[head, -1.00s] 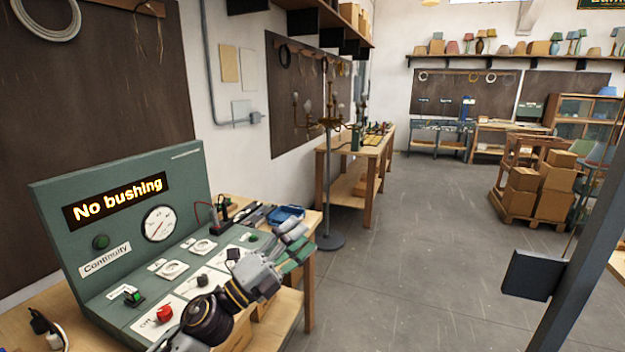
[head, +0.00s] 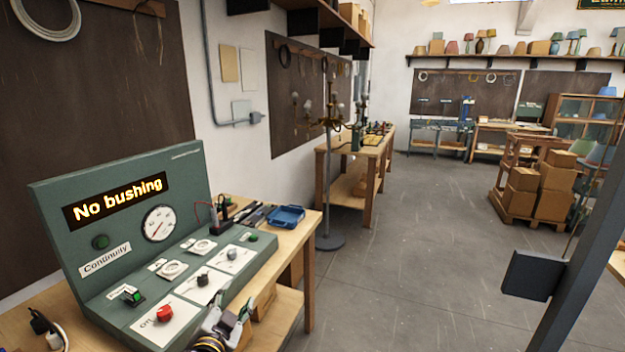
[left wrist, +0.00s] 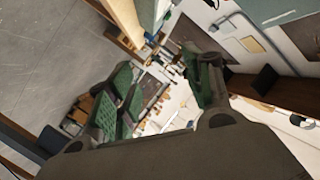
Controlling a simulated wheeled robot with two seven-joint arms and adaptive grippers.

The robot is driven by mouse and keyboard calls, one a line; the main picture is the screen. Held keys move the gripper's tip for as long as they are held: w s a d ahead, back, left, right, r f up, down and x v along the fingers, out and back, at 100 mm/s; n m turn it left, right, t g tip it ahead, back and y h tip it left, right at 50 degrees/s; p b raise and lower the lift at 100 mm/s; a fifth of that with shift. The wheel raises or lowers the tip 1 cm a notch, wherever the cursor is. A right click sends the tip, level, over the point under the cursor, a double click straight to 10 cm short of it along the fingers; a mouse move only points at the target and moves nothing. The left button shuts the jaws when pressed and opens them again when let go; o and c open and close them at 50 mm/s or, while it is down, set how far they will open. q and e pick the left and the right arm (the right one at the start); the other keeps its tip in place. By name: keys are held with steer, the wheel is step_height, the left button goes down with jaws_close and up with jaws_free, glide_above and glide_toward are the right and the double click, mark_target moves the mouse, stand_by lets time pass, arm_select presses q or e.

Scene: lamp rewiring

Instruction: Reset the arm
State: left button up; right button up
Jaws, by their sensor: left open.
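My left gripper (head: 233,318) is low in the head view, at the front edge of the green test panel (head: 120,200). In the left wrist view its two green-padded fingers (left wrist: 165,85) are spread apart with nothing between them. The panel's lit sign reads "No bushing" (head: 117,199). A red button (head: 164,313), a green switch (head: 133,296) and a round gauge (head: 159,223) show on the panel, clear of the gripper. My right gripper is in neither view.
The panel stands on a wooden bench (head: 290,250) with a blue tray (head: 286,217) at its far end. A brass lamp on a stand (head: 328,170) is beyond it. Stacked boxes (head: 535,190) are at the right. The floor (head: 420,250) between is clear.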

arm_select(q)
steer(key=s+a+f+n+g, duration=0.3)
steer(key=s+f+n+g, duration=0.3)
steer(key=s+f+g, duration=1.05)
steer(key=s+f+t, duration=0.1)
steer(key=s+f, duration=0.2)
steer(key=f, duration=0.9)
steer(key=s+f+t, duration=0.1)
steer(key=s+f, duration=0.2)
steer(key=f, duration=0.8)
steer(key=s+f+t, duration=0.1)
steer(key=s+f, duration=0.2)
steer(key=f, duration=0.9)
steer(key=s+a+f, duration=0.3)
steer(key=s+f, duration=0.7)
steer(key=s, duration=0.1)
steer(key=s+a+f+m+g, duration=0.1)
steer(key=s+a+f, duration=0.2)
steer(key=s+f, duration=0.7)
steer(key=shift+s+f, duration=0.2)
steer(key=shift+s, duration=0.2)
steer(key=shift+s, duration=0.15)
